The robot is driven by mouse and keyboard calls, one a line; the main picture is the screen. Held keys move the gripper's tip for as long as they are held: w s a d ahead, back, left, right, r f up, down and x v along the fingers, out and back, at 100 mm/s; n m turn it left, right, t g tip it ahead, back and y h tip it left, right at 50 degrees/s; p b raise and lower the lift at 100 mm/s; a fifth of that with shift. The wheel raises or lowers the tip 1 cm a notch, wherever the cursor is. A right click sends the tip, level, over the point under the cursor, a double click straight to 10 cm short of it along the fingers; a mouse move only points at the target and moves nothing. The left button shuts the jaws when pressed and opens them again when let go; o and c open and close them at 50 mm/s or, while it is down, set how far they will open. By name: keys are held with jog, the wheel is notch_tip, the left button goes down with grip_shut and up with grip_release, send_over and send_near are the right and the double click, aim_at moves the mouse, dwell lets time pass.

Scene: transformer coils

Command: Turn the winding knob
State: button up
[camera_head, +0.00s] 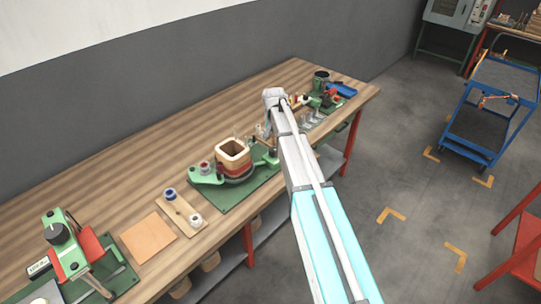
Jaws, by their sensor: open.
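A round black knob (59,232) tops the green machine with red side plates at the near left of the bench. A square tan coil former (233,150) stands on a green fixture at mid-bench, with a small red-and-white round part (205,167) on its left arm. Another green machine with a dark cylinder (321,77) stands at the far right end. I cannot tell which of these is the winding knob. My arm reaches over the bench; my gripper (268,130) is small, open and partly hidden, between the coil former and the far machine. Nothing shows held in it.
The wooden bench (130,165) runs along a grey wall. A tan board with two spools (168,194) and a flat orange-brown sheet (148,236) lie left of the former. A blue tray (342,89) lies at the far end. A blue cart (494,105) stands on the right floor.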

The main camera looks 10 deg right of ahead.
aim_at(274, 150)
jog(key=shift+f+b, duration=2.75)
jog(key=shift+f, duration=0.25)
jog(key=c, duration=1.2)
jog(key=shift+o, duration=0.2)
jog(key=shift+n, duration=1.3)
